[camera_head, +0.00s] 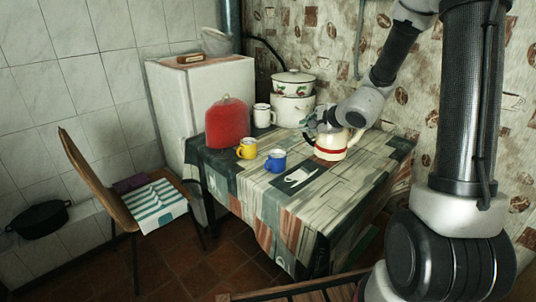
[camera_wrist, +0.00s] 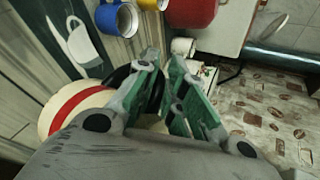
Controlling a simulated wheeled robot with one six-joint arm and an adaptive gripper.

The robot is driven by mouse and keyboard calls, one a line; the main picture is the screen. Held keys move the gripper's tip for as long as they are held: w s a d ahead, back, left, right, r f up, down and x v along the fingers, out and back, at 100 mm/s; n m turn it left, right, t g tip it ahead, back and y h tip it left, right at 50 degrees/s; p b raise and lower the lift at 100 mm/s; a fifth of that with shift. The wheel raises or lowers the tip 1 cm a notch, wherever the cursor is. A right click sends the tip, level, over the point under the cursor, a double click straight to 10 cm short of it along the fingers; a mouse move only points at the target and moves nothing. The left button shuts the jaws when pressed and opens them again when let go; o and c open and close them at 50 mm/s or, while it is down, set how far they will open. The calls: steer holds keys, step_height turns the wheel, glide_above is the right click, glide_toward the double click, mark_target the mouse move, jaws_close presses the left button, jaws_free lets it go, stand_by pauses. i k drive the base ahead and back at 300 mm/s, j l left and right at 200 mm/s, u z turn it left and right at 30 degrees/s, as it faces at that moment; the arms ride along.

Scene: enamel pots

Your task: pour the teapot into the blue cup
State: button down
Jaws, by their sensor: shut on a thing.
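The teapot (camera_head: 331,150), cream with a red band, is upright at the table's back right. I cannot tell whether its base touches the table. In the wrist view the teapot (camera_wrist: 62,108) is at the left, with a dark handle running to the fingers. My gripper (camera_head: 320,123) is at the teapot's upper part, shut on it; the fingers (camera_wrist: 164,62) hide part of the handle. The blue cup (camera_head: 276,164) stands upright on the table, left of and nearer than the teapot. It also shows at the top of the wrist view (camera_wrist: 111,20).
A yellow cup (camera_head: 246,150) stands just left of the blue cup. A red rounded thing (camera_head: 227,125), a white mug (camera_head: 262,116) and stacked enamel pots (camera_head: 293,108) stand behind. The patterned table (camera_head: 310,207) is clear at the front. A chair (camera_head: 100,188) is at the left.

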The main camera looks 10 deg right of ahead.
mark_target(276, 160)
steer(key=j+u, duration=0.25)
steer(key=j, duration=0.15)
steer(key=i+j+u, duration=0.2)
steer(key=j, duration=0.15)
steer(key=j+u, duration=0.25)
steer(key=i+j+u, duration=0.2)
steer(key=j, duration=0.25)
